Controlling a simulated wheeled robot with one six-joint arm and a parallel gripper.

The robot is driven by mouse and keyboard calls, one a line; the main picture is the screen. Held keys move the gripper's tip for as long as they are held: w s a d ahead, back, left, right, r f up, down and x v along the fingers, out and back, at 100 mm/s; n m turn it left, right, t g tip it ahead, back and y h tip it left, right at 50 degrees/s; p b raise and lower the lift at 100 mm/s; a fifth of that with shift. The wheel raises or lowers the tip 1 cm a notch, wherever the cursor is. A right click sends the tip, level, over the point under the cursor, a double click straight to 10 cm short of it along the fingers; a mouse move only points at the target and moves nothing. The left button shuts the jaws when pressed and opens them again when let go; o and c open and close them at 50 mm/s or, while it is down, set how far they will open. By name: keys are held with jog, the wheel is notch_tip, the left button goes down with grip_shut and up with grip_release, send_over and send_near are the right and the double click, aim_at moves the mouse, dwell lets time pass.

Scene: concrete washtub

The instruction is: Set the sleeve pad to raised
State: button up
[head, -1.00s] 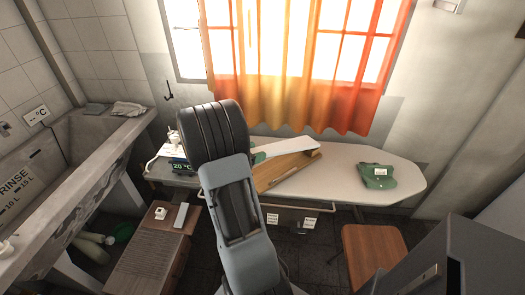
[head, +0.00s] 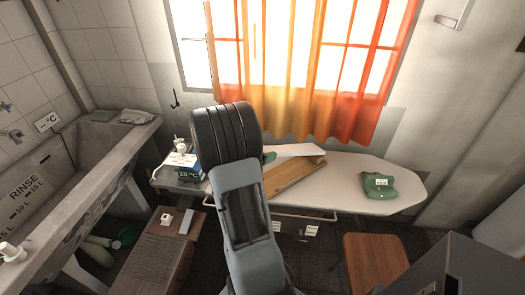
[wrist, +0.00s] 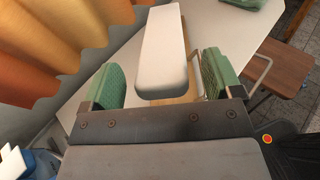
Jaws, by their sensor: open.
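The sleeve pad (head: 300,150) is a long, narrow white pad above a wooden board (head: 298,173) on the ironing board (head: 352,172). In the wrist view the sleeve pad (wrist: 163,45) points toward me, its rounded near end close to my gripper. My gripper (wrist: 160,80) is open, with one green ribbed finger on each side of the pad's near end. Gaps show between the pad and both fingers. In the head view my arm hides most of the gripper; only a bit of green finger shows at the pad's left end. The pad's support is hidden.
A green folded cloth (head: 379,186) lies at the ironing board's right. A device with a lit display (head: 188,173) stands at its left end. The orange curtain (head: 300,75) hangs behind. A wooden stool (head: 375,260) and a concrete washtub (head: 85,180) stand nearby.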

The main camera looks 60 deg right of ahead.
jog(key=v, duration=1.3)
jog(key=shift+w+a, duration=0.2)
jog(key=shift+a, duration=0.15)
jog(key=shift+r, duration=0.1)
